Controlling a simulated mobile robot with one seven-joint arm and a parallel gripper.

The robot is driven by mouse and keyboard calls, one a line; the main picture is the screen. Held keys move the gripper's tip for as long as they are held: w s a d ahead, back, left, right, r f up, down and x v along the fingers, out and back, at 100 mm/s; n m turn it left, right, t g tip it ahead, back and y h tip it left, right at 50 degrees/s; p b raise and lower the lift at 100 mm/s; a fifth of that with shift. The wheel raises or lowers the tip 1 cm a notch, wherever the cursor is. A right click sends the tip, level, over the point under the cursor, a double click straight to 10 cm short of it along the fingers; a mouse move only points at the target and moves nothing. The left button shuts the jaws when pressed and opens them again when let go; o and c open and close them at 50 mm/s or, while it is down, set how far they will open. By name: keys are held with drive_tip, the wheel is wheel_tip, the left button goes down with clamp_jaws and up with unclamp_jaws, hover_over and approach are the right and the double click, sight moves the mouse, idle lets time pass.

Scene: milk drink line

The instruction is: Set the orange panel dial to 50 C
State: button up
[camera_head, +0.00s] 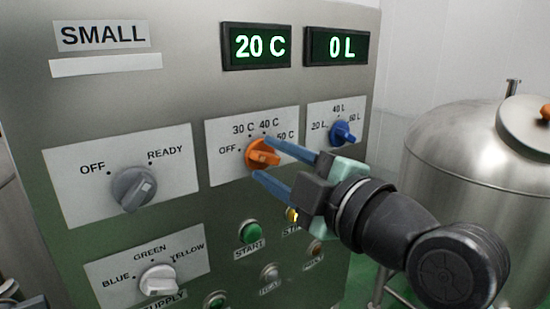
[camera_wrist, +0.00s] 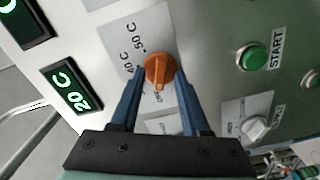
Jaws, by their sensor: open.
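The orange dial (camera_head: 262,153) sits on a white label plate marked OFF, 30 C, 40 C and 50 C. Its exact pointer setting is hard to tell. In the wrist view the orange dial (camera_wrist: 160,68) lies between the tips of my gripper's blue fingers. My gripper (camera_head: 261,157) is open, with one finger above right of the dial and the other below it. Whether the fingers touch the dial is not clear. The temperature display (camera_head: 257,46) reads 20 C, and it also shows in the wrist view (camera_wrist: 72,90).
A blue dial (camera_head: 342,133) is close on the right, and a grey OFF/READY dial (camera_head: 132,187) is on the left. Below are a white supply dial (camera_head: 158,279) and a green START button (camera_head: 251,232). A steel tank (camera_head: 470,150) stands at the right.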

drive_tip(key=shift+c, duration=0.3)
clamp_jaws()
